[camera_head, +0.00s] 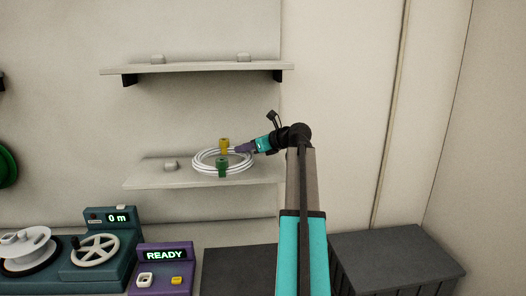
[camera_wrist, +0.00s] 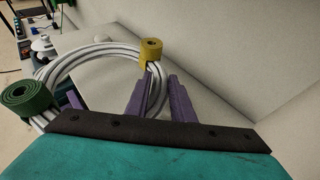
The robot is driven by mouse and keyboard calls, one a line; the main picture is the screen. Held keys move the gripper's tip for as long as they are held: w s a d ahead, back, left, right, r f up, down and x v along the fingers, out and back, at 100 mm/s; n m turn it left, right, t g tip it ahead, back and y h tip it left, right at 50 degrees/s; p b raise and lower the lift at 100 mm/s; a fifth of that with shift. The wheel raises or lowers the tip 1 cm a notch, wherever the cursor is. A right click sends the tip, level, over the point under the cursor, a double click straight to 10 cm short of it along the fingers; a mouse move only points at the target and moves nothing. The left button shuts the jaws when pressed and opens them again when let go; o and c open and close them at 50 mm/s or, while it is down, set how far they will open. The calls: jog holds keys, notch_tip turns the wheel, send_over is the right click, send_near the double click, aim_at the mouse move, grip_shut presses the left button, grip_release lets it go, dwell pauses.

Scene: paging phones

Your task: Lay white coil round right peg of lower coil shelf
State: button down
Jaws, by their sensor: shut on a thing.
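The white coil (camera_head: 207,167) is at the right part of the lower coil shelf (camera_head: 150,180) in the head view, with a yellow tie (camera_head: 224,146) and a green tie (camera_head: 222,165) round its strands. My gripper (camera_head: 240,149) is at the coil's right side. In the wrist view, the purple fingers of my gripper (camera_wrist: 160,98) are shut on the strands of the white coil (camera_wrist: 75,64), near the yellow tie (camera_wrist: 151,49); the green tie (camera_wrist: 27,98) is at left. The right peg is not visible in the head view, and I cannot tell if the coil is round it.
The left peg (camera_head: 170,165) of the lower shelf stands bare. The upper shelf (camera_head: 200,68) with two pegs is above. Below are a purple READY box (camera_head: 165,270), a winder (camera_head: 100,255) and a dark cabinet (camera_head: 390,258). A wall is at right.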

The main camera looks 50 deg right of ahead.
jog(key=d, duration=0.3)
jog(key=d+p, duration=0.1)
jog(key=d, duration=0.3)
jog(key=w+d+p, duration=0.1)
jog(key=d, duration=0.2)
jog(key=shift+d+f, duration=0.2)
jog(key=shift+f, duration=0.2)
jog(key=shift+d, duration=0.5)
jog(key=shift+d+f+p, duration=0.2)
jog(key=shift+p, duration=0.2)
notch_tip(320, 180, down, 2)
jog(key=shift+a+f+p, duration=0.1)
jog(key=shift+p, duration=0.35)
jog(key=shift+f, duration=0.55)
jog(key=c, duration=1.5)
grip_release()
jog(key=shift+c, duration=0.2)
